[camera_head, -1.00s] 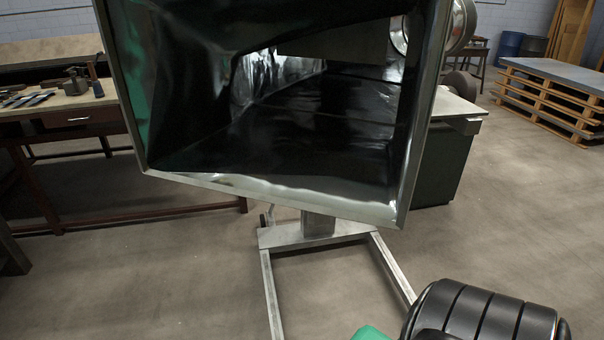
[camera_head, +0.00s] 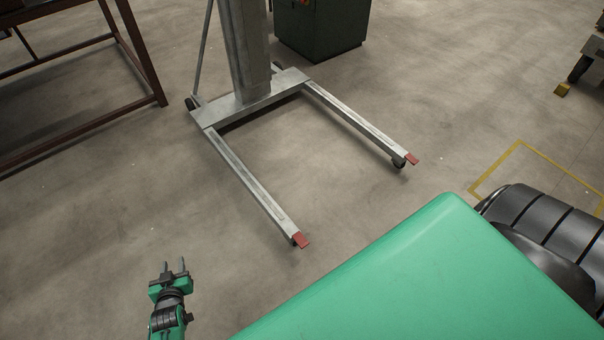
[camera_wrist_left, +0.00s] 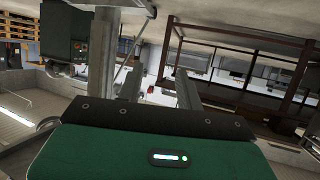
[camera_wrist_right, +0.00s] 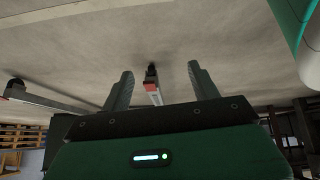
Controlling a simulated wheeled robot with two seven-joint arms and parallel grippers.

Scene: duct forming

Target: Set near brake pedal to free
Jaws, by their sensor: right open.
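A grey steel stand base (camera_head: 245,105) has two legs on the floor, each with a caster and a red pedal at its end. The nearer red pedal (camera_head: 302,240) is on the left leg, and the farther red pedal (camera_head: 412,159) is on the right leg. My left gripper (camera_head: 173,266) is open and empty, left of the nearer pedal and apart from it. My right gripper (camera_wrist_right: 160,84) is out of the head view. In the right wrist view its fingers are open, with a red pedal (camera_wrist_right: 151,87) showing beyond the gap; I cannot tell which.
A dark green cabinet (camera_head: 320,28) stands behind the stand. A brown-framed table (camera_head: 75,120) is at the left. Yellow floor lines (camera_head: 520,150) lie at the right. The floor between the legs is clear. My green body covers the lower right.

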